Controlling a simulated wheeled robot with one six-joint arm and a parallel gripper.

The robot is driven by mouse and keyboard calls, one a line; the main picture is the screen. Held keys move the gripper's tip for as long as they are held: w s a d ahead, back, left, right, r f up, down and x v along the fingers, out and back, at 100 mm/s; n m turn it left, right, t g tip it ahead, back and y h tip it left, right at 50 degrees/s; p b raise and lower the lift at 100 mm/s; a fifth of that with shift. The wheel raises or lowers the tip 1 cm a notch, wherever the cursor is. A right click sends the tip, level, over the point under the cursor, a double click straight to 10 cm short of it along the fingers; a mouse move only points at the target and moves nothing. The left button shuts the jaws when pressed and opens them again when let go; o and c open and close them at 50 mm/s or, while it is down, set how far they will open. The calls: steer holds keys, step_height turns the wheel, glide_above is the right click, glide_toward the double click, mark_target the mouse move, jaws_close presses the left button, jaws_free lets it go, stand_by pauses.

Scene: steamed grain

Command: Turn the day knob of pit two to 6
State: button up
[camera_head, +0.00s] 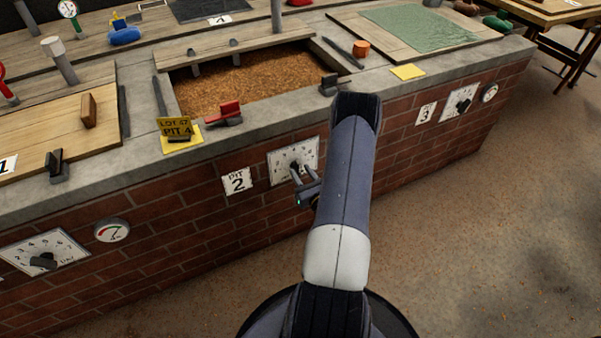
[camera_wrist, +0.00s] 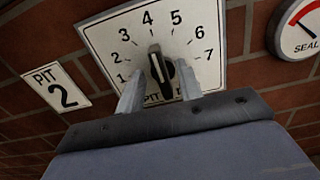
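The pit two day knob (camera_wrist: 160,70) is a black bar knob with a pale line on a white dial plate (camera_wrist: 105,38) numbered 1 to 7. Its pale-marked end points up and slightly left, at about 4. The 6 is at the upper right of the dial. My gripper (camera_wrist: 160,88) is open, with one finger on each side of the knob's lower part and visible gaps. In the head view my gripper (camera_head: 306,182) is at the plate (camera_head: 308,147), and my arm hides part of that area. The plate's lower lettering is partly hidden.
A "PIT 2" sign (camera_head: 237,181) is on the brick wall left of the dial. A round seal gauge (camera_wrist: 298,27) is right of it. Pit one's dial (camera_head: 45,252) and pit three's dial (camera_head: 461,103) are farther along. A red-handled piece (camera_head: 225,114) lies on the ledge above.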

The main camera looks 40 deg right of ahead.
steer(key=shift+w+d, duration=0.15)
steer(key=shift+w, duration=0.5)
jaws_close()
